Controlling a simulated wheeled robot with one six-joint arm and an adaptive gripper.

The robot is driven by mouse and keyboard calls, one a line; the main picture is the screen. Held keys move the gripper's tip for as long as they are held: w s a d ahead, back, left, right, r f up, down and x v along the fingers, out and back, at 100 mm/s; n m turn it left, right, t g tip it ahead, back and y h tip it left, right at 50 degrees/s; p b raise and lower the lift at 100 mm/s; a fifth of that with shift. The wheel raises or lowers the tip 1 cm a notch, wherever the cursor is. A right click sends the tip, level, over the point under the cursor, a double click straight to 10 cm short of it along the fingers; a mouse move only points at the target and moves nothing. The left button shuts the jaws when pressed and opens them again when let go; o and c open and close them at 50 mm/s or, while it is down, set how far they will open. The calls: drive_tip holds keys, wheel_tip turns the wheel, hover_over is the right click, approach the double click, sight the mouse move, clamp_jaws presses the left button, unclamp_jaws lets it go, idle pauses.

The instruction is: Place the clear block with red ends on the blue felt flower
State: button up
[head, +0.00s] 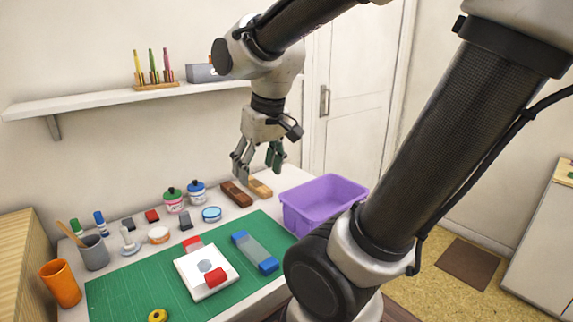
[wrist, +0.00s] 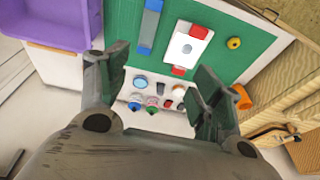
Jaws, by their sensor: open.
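The clear block with red ends shows as two red ends (head: 215,278) over and beside a white square plate (head: 181,266) on the green mat; its clear middle is hard to make out. A small grey-blue, roughly six-sided patch (head: 204,265) shows on the plate between the red ends; I cannot tell whether it is the blue felt flower or whether the block covers it. The wrist view also shows the block's red end (wrist: 198,31). My gripper (head: 258,170) is open and empty, high above the back of the table, behind the plate.
A clear block with blue ends (head: 254,252) lies right of the plate. A purple bin (head: 318,207) stands at the right. Jars, a round blue tin (head: 211,214) and small blocks line the mat's back. An orange cup (head: 62,284) and yellow ring (head: 157,316) are at left.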

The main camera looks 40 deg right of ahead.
drive_tip(key=s+d+r+t, duration=0.1)
drive_tip(key=s+d+r, duration=0.1)
drive_tip(key=s, duration=0.5)
drive_tip(key=shift+d, duration=0.45)
drive_tip(key=shift+r, duration=0.1)
idle(0.5)
